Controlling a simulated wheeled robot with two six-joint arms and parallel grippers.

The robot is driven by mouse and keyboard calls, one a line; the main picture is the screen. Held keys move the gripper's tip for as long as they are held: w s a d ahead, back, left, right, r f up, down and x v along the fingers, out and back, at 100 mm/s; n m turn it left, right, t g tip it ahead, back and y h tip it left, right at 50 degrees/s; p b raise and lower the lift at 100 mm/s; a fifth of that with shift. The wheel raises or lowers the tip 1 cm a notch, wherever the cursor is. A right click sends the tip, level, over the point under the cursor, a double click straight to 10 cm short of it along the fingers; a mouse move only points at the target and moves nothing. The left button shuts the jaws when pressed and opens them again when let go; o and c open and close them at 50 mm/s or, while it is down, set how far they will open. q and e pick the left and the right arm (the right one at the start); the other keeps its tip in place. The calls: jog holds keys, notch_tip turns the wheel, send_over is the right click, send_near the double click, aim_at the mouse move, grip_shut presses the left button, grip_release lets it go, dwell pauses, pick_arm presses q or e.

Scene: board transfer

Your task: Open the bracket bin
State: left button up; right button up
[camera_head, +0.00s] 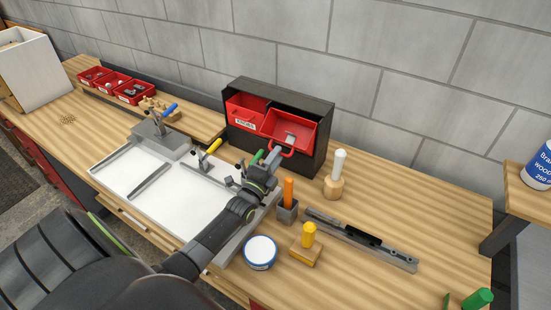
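A dark cabinet (322,108) stands at the back of the bench and holds two red bins side by side. The right-hand bin (306,131) is tipped forward, with its top open and grey metal brackets (291,137) showing inside. The left-hand bin (243,110) has a white label and sits further back. My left gripper (276,156) is at the lower front of the right-hand bin, by its red handle (290,153). Its fingers are small and partly hidden, so I cannot tell whether they are closed on the handle. My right gripper is not in view.
Toggle clamps and a white board (184,200) lie left of my arm. A white-handled tool (337,176), an orange-handled tool (288,192), a yellow-knobbed block (307,247), a round tin (260,251) and a metal rail (362,242) stand right of it. The bench's right side is mostly clear.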

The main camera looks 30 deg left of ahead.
pick_arm(q)
jog(key=b+v, duration=0.1)
jog(key=v, duration=0.6)
jog(key=shift+s+f, duration=0.1)
jog(key=shift+s, duration=0.05)
dwell(0.3)
